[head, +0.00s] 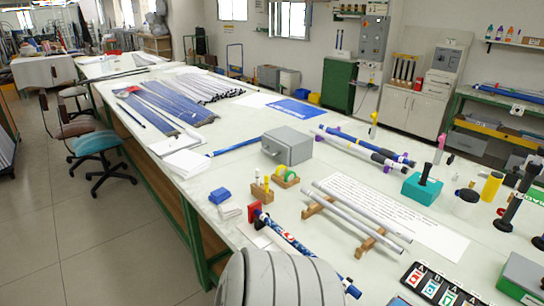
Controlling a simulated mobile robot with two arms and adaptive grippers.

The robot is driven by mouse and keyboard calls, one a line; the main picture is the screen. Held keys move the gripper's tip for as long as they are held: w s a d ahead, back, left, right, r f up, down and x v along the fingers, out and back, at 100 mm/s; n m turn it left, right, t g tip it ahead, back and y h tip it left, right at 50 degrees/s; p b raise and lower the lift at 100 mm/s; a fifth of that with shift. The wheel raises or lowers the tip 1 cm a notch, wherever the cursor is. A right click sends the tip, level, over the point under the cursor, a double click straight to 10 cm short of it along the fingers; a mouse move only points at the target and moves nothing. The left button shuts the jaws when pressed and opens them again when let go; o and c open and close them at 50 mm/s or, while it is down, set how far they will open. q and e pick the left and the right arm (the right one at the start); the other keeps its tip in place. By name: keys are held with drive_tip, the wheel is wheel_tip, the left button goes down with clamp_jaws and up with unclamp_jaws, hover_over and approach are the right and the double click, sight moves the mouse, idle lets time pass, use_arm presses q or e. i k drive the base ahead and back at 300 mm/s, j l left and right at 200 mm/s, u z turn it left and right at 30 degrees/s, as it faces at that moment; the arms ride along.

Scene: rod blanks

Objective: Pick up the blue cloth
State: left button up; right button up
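A small folded blue cloth (219,195) lies on the long pale worktable (205,230), near its left edge and in the near half of the view. It looks like a compact, slightly raised bundle. A small white piece (230,211) lies just in front of it. Neither of my grippers shows in the head view. A rounded grey ribbed part at the bottom centre looks like part of my own body.
Right of the cloth stand small yellow items and a wooden holder (286,180). A grey metal box (287,146) stands behind. In front lies a blue patterned rod (285,235) with a red end holder (254,212). Grey rods (355,215) rest on wooden supports.

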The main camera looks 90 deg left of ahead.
sight(220, 195)
drive_tip(key=u, duration=3.2)
